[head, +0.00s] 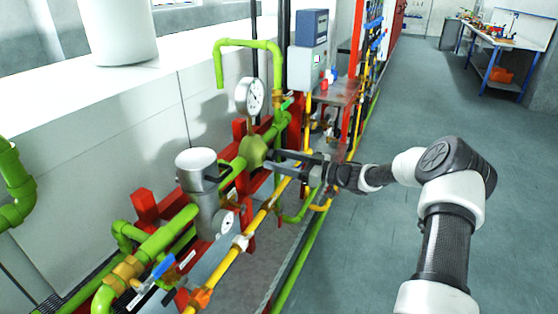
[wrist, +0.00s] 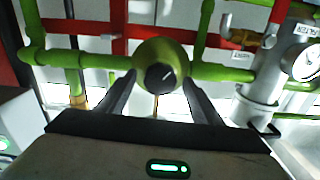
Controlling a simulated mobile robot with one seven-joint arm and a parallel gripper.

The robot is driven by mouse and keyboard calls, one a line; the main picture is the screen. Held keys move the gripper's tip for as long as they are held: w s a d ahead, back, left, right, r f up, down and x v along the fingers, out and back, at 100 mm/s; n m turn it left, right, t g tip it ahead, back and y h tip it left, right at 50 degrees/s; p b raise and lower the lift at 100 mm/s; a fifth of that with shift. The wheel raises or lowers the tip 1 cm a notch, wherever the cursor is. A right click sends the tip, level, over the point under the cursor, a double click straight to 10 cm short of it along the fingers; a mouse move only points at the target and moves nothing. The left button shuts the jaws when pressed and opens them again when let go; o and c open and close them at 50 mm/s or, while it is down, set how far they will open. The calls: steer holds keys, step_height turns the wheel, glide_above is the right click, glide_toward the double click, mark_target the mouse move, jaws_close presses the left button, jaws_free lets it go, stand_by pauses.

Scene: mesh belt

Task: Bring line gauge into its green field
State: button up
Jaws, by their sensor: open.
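A large round white gauge (head: 250,97) stands on the green pipework in the head view; its needle and any green field are too small to read. A smaller gauge (head: 226,222) sits on the grey cylinder (head: 203,190); it also shows at the right edge of the wrist view (wrist: 306,63). I cannot tell which is the line gauge. A round green valve body (head: 253,151) with a black knob (wrist: 160,78) faces my gripper (head: 278,161). My gripper is open, its fingers to the left and right of the knob in the wrist view, with gaps visible.
A yellow pipe (head: 265,214) runs along the front, below my gripper. A blue-handled valve (head: 160,268) is at lower left. A grey-and-blue box (head: 307,50) stands behind. The grey floor (head: 350,245) at right is clear. A workbench (head: 497,38) stands far back.

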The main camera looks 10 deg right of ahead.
steer(key=shift+w+a, duration=0.1)
steer(key=shift+c, duration=0.5)
steer(key=c, duration=1)
steer(key=shift+o, duration=0.2)
steer(key=shift+f+n+b, duration=0.15)
steer(key=shift+n+b, duration=0.25)
steer(key=shift+b, duration=0.15)
steer(key=n+b, duration=0.2)
steer(key=b, duration=0.1)
steer(key=shift+f+n, duration=0.15)
steer(key=shift+n, duration=0.25)
steer(key=n+b, duration=0.4)
steer(key=b, duration=0.1)
steer(key=shift+r+n+b, duration=0.2)
steer(key=shift+n+b, duration=0.35)
steer(key=shift+n, duration=0.25)
steer(key=shift+r, duration=0.1)
